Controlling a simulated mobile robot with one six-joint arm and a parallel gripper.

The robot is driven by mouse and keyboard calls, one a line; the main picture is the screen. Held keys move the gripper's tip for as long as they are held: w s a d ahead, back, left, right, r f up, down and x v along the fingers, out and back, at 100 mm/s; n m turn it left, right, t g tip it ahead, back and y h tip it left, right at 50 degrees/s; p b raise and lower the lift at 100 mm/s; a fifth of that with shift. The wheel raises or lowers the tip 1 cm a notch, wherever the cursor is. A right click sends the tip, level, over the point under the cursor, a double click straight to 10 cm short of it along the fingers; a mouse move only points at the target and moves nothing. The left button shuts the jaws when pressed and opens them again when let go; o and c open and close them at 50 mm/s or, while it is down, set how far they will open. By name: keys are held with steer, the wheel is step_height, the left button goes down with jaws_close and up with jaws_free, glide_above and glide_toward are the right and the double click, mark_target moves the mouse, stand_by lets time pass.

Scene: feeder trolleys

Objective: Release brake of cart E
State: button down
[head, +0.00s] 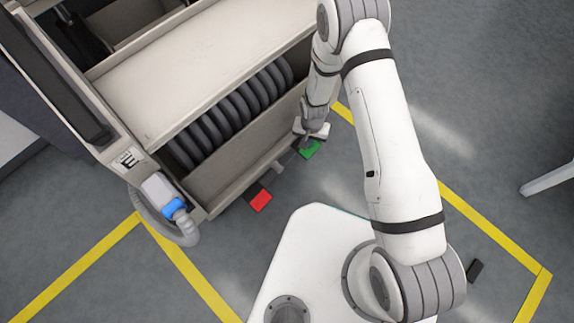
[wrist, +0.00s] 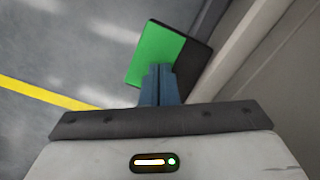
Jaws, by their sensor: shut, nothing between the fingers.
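Cart E (head: 200,90) is a beige trolley bearing an "E" label (head: 129,160) on its near left corner post. At its lower front edge are a red pedal (head: 260,200) and, to the right, a green pedal (head: 309,150). The green pedal also fills the upper middle of the wrist view (wrist: 153,55), with a dark part along its right side. My gripper (wrist: 160,70) is shut and empty, its fingertips overlapping the green pedal's lower edge in the wrist view. Whether they touch it I cannot tell. In the head view my gripper is at the green pedal, its fingers largely hidden.
Yellow floor lines (head: 190,270) surround the area. A white leg-like bar (head: 547,178) is at far right.

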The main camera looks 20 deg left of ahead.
steer(key=shift+f+b, duration=1.5)
steer(key=shift+f, duration=0.75)
steer(key=shift+r, duration=0.1)
steer(key=shift+r+p, duration=3.4)
steer(key=shift+r, duration=1.7)
